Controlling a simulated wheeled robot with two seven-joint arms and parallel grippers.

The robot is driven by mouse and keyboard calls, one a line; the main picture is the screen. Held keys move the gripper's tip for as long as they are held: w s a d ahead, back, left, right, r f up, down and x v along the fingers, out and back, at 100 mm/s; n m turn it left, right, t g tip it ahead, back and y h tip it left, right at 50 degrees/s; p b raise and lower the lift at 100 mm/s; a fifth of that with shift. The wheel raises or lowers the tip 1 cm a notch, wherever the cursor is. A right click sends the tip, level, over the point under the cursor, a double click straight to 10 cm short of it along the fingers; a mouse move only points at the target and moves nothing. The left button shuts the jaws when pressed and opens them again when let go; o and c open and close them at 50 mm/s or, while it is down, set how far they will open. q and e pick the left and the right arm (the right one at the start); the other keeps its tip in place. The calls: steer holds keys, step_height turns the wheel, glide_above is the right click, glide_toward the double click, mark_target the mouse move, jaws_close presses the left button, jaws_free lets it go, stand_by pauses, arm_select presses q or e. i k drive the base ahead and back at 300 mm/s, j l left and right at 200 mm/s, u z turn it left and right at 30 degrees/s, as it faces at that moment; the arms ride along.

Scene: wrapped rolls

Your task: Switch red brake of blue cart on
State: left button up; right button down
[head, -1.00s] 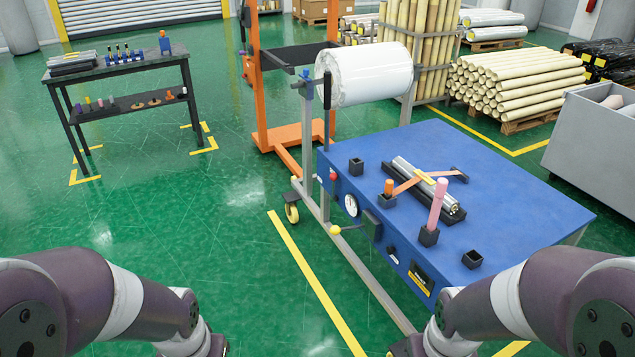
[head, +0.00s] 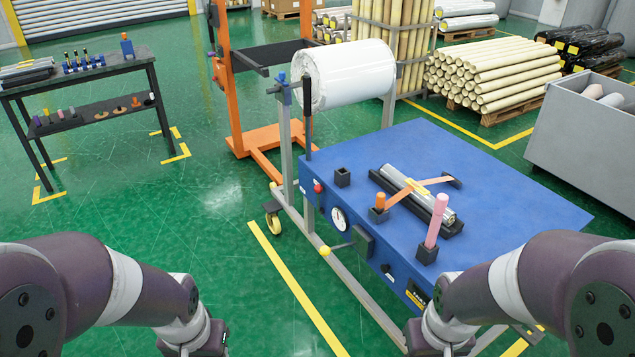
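The blue cart (head: 480,170) stands ahead and to the right, with a flat blue top and controls on its near left side. A small red knob (head: 318,187) sits high on that side, beside a round white gauge (head: 339,219). A lever with a yellow ball end (head: 325,251) sticks out below. A black-and-yellow caster (head: 273,221) is under the frame at the left. I cannot tell which part is the red brake. The fingers of both grippers are out of view.
A white wrapped roll (head: 347,75) hangs on the frame at the cart's far left. An orange stand (head: 223,85) is behind it. A dark tool table (head: 88,90) is at the left and a grey bin (head: 575,135) at the right. Green floor left of the cart is clear.

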mark_target(319, 189)
steer(key=i+j, duration=0.4)
steer(key=i, duration=0.25)
steer(key=i+j+z, duration=0.15)
steer(key=i+j, duration=0.2)
steer(key=i, duration=0.35)
steer(key=i+j, duration=0.45)
steer(key=i, duration=0.15)
steer(key=i+z, duration=0.05)
